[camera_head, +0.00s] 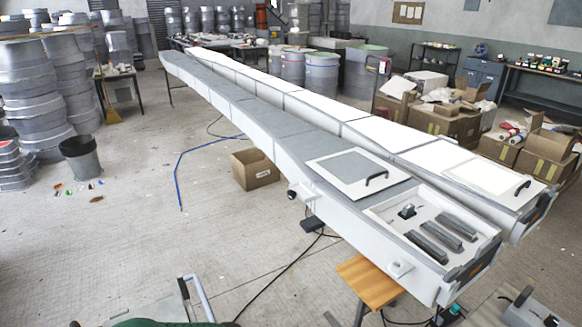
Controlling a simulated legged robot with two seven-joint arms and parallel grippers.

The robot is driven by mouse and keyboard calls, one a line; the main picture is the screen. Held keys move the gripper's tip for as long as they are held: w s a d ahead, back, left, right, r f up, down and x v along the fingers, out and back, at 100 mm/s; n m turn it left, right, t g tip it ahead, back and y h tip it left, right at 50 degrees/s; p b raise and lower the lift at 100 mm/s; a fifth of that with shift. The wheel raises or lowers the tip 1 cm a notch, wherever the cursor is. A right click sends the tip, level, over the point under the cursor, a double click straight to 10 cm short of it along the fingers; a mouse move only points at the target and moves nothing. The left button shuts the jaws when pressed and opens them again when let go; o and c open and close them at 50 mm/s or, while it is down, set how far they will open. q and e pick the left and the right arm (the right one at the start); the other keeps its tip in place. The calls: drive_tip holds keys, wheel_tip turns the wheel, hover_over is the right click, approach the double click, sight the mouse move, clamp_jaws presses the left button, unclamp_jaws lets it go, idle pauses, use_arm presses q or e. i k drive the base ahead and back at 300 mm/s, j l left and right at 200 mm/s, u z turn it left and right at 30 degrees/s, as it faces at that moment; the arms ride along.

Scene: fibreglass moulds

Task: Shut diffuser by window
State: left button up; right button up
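Two long, narrow white-and-grey moulds run side by side from the back left to the front right. The nearer mould (262,117) has a square framed panel (345,167) with a black handle (376,178), lying flat on its top. The farther mould (368,131) has a similar white panel (485,177) with a black handle (522,187), also lying flat. I cannot tell which part is the diffuser, and no window is visible. Neither of my grippers is in view.
An open recess (387,211) with grey bars is at the nearer mould's front end. A wooden stool (372,281) stands below it. A cardboard box (254,169), blue hose (178,178) and black cables lie on the floor. Boxes (432,120) crowd the right; the left-centre floor is mostly clear.

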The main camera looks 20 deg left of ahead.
sight(358, 173)
drive_tip(key=u, duration=0.2)
drive_tip(key=i+l+u, duration=0.2)
drive_tip(key=i, duration=1)
